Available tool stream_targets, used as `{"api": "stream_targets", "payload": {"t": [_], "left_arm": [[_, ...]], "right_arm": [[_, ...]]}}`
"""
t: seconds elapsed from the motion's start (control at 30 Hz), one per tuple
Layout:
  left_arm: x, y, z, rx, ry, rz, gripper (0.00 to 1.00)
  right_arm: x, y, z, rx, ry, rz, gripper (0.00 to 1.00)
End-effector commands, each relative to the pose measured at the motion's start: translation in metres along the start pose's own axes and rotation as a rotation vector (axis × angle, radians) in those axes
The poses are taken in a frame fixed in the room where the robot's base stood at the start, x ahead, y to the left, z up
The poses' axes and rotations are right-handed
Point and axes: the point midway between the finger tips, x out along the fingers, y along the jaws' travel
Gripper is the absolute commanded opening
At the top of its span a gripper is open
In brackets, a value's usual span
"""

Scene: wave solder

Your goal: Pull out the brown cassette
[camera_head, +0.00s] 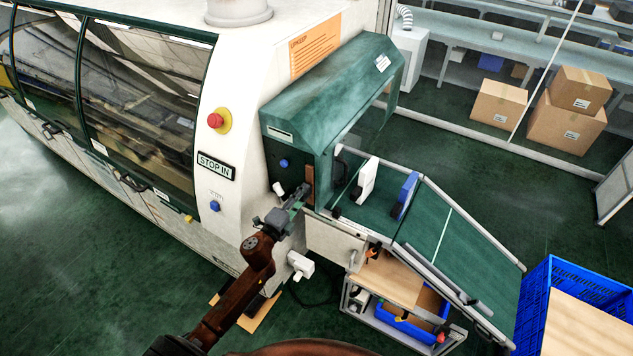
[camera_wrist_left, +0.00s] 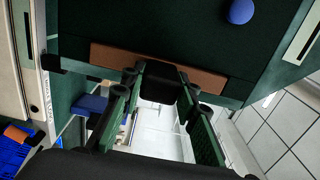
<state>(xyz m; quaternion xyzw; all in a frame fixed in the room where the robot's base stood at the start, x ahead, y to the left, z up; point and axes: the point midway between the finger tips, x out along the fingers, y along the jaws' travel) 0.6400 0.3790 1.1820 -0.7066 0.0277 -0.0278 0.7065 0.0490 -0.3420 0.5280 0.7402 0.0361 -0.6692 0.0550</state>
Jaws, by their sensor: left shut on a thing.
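The brown cassette (camera_head: 309,177) is a narrow brown plate set in the end face of the green housing (camera_head: 335,85), beside the conveyor. In the left wrist view it is a long brown strip (camera_wrist_left: 112,58) along the edge of the dark green face, with a black handle block in its middle. My left gripper (camera_head: 298,198) is at the cassette. In the left wrist view its green-padded fingers (camera_wrist_left: 160,85) are shut on the black handle, one on each side. The cassette's inner part is hidden in the housing. My right gripper is not in view.
A white upright piece (camera_head: 366,180) and a blue one (camera_head: 405,195) stand on the green conveyor (camera_head: 460,255). A red stop button (camera_head: 215,121) is on the white machine. A blue crate (camera_head: 570,285) stands at right. Open floor lies at lower left.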

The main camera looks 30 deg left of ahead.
Motion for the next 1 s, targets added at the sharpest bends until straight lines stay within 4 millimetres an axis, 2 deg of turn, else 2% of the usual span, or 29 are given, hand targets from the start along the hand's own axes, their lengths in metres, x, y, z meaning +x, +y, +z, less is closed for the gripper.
{"api": "stream_targets", "payload": {"t": [1.0], "left_arm": [[-0.016,0.001,0.0,0.0,-0.001,0.002,0.0]], "right_arm": [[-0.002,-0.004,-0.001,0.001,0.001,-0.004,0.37]]}}
